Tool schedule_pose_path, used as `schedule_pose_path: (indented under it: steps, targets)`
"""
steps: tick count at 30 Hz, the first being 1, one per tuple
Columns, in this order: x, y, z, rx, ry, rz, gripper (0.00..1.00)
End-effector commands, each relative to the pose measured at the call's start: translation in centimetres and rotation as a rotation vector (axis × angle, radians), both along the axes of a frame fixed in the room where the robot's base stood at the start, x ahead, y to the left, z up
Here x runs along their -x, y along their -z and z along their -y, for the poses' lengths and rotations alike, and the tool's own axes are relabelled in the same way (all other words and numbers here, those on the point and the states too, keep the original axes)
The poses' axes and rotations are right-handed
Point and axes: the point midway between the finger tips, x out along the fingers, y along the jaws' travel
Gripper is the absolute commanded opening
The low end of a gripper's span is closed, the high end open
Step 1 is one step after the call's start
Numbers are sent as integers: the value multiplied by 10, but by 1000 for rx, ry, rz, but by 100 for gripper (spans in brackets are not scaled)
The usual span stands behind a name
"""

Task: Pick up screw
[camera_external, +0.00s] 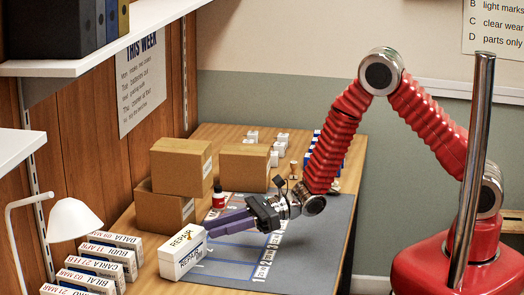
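I cannot make out a screw in this view. My gripper (212,227) has two purple fingers and a dark body, and it is low over the left part of the grey mat (310,250), pointing left. Its fingertips are at the right side of a white box marked REPAIR (182,251). The fingers look close together. The view does not show whether they touch the box or hold anything between them, and the area just behind them is partly hidden.
Brown cartons (180,167) stand behind the gripper, with a small red bottle (218,197) and a wooden stamp (293,170) nearby. Labelled white boxes (105,258) line the left side by a white lamp (72,220). Small white boxes (283,140) stand farther back. The mat's front right is clear.

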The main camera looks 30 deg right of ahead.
Motion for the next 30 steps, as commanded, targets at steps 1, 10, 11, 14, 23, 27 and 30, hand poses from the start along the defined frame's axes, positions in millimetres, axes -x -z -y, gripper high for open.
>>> schedule_pose_path:
  steps: [1, 10, 11, 14, 23, 27, 30]
  targets:
    - [0, 0, 0, 0, 0, 0, 26]
    - [-5, 1, -20, -2, -2, 1, 26]
    - [-6, 1, -25, -1, -2, 1, 26]
    - [-9, 3, -38, -1, -2, 1, 26]
    - [-12, 5, -50, 1, 0, 0, 26]
    - [-12, 5, -50, 0, 0, 0, 26]
    - [-12, 5, -50, 0, 0, 0, 26]
